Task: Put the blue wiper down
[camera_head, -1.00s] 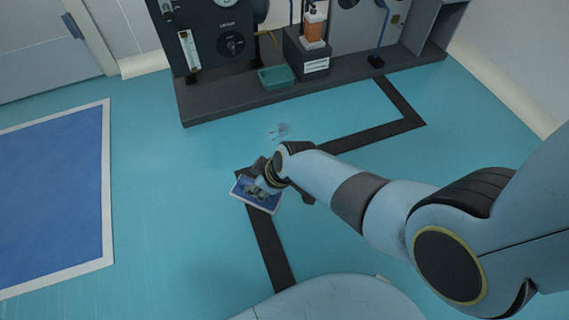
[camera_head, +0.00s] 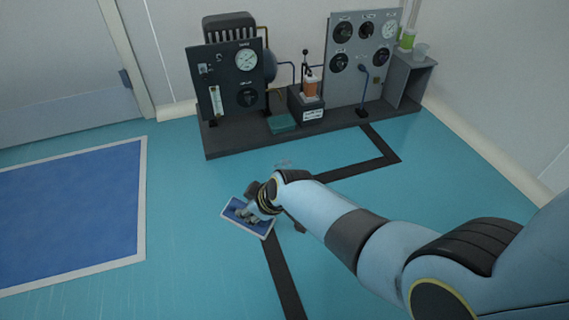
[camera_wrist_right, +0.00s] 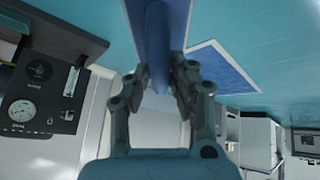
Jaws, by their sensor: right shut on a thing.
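In the right wrist view the blue wiper (camera_wrist_right: 159,45) runs upward between the two fingers of my right gripper (camera_wrist_right: 159,80). I cannot tell whether the wiper touches the floor. My left gripper is in neither view.
A blue mat (camera_head: 70,215) with a pale border lies on the turquoise floor at the left. A black floor line (camera_head: 280,275) passes near the wiper.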

